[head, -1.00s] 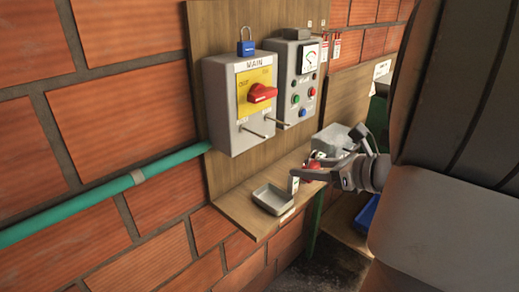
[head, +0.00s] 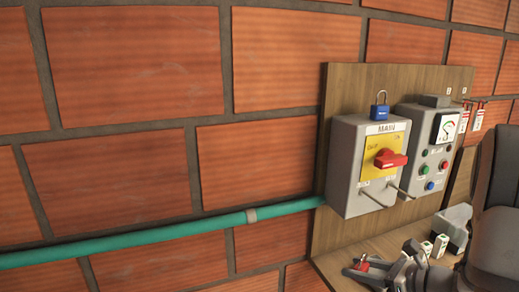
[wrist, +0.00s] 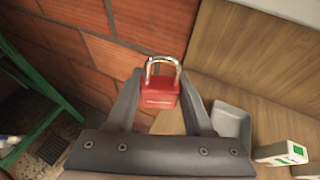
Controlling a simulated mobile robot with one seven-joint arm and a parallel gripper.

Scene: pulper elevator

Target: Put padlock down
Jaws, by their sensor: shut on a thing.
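A red padlock (wrist: 163,92) with a silver shackle is held between the two fingers of my gripper (wrist: 160,100) in the wrist view. In the head view, my gripper (head: 372,271) is low at the right, with the red padlock (head: 362,265) at its fingertips. It is in front of the wooden shelf (head: 352,248) under the grey MAIN switch box (head: 348,190). In the wrist view, the padlock appears over the brick wall, just left of a grey tray (wrist: 232,122) on the shelf. I cannot tell its height over the shelf.
A blue padlock (head: 380,112) sits on the switch box, which has a red handle (head: 390,159) and two projecting rods. A control box (head: 425,150) stands beside it. White and green blocks (wrist: 281,154) are right of the tray. A green frame (wrist: 38,95) stands at the left.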

